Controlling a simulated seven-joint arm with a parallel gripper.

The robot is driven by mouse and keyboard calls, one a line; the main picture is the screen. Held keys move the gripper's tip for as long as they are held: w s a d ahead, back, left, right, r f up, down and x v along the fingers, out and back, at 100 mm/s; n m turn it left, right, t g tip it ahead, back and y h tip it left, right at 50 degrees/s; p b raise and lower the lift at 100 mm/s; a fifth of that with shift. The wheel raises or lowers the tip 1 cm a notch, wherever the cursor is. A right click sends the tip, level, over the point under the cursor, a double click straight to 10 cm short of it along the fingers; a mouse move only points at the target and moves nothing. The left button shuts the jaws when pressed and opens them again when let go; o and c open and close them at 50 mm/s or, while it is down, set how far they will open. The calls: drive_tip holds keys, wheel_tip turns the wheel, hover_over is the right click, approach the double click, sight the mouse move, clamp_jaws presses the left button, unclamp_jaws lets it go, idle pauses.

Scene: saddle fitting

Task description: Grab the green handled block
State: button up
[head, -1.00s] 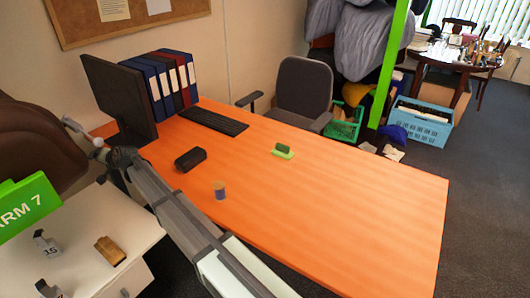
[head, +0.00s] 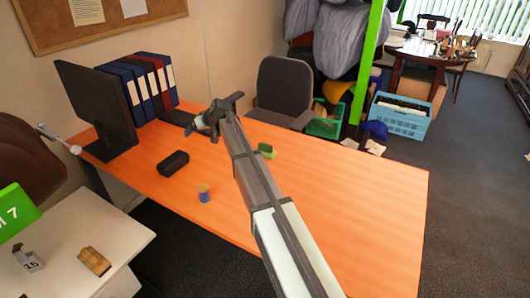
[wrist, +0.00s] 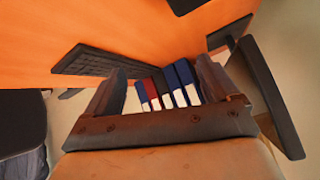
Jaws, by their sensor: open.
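The green handled block (head: 267,149) sits on the orange desk (head: 350,190), just right of my arm in the head view. My arm crosses in front of its left side and hides part of it. My gripper (head: 207,121) is up above the back of the desk, left of the block and apart from it. In the wrist view my gripper (wrist: 160,90) has its fingers spread with nothing held between them. The block does not show in the wrist view.
A black case (head: 173,163) and a small blue-and-tan cylinder (head: 203,193) stand on the desk left of my arm. A monitor (head: 98,108), binders (head: 140,88) and a keyboard (wrist: 90,62) are at the back left. The desk's right half is clear.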

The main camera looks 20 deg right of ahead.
drive_tip(key=s+d+n+g+h, duration=0.1)
drive_tip(key=s+d+n, duration=0.15)
drive_tip(key=d, duration=1.65)
drive_tip(key=n+g, duration=0.1)
drive_tip(key=n, duration=0.1)
approach(267, 145)
drive_tip(key=x, duration=0.6)
drive_tip(key=shift+w+a+f, duration=0.1)
drive_tip(key=shift+a+f, duration=0.05)
drive_tip(key=shift+a, duration=0.15)
drive_tip(key=shift+d+x, duration=0.1)
drive_tip(key=shift+x, duration=1.2)
drive_tip(key=shift+d+x, duration=0.15)
drive_tip(key=shift+x, duration=1.1)
drive_tip(key=shift+f, duration=0.1)
drive_tip(key=c, duration=1.2)
